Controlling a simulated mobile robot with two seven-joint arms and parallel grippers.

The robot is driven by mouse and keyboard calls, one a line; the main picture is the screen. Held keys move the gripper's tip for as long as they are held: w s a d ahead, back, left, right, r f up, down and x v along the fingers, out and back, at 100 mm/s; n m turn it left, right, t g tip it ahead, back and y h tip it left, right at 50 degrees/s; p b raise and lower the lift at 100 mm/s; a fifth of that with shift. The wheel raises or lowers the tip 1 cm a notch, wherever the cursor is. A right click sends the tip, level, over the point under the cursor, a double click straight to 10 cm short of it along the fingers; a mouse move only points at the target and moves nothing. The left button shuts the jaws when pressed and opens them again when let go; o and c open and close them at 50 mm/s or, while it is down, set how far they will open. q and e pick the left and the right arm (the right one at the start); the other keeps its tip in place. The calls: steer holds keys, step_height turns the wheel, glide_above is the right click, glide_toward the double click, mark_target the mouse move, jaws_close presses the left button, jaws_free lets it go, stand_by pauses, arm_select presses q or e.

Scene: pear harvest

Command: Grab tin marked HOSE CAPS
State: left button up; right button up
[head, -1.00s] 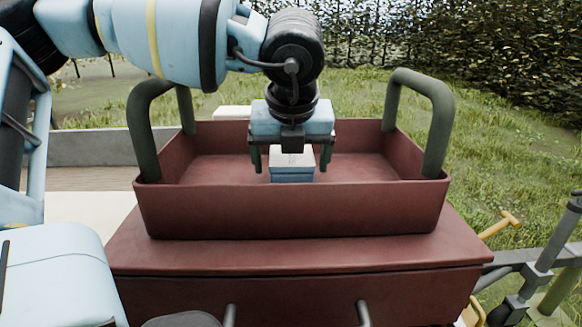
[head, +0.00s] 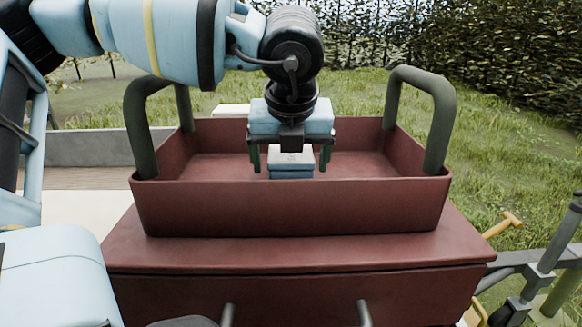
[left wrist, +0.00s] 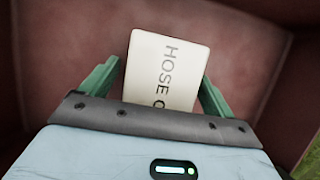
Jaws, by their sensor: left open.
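The tin (head: 291,163) stands inside the red tray (head: 290,208), with a pale lid and blue sides. In the left wrist view the tin's lid (left wrist: 166,70) shows dark lettering that reads "HOSE C", the rest hidden by my gripper. My left gripper (head: 291,163) is open, pointing down, with one green finger on each side of the tin. My right gripper is not in view.
The tray has tall dark green handles (head: 438,120) at both ends and sits on a red chest (head: 300,255). Apart from the tin, the visible tray floor looks bare. A yellow-handled tool (head: 502,224) is at the right. Grass and hedge lie behind.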

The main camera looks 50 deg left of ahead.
arm_select(q)
steer(key=shift+c, duration=0.2)
stand_by(0.3)
steer(key=c, duration=1.2)
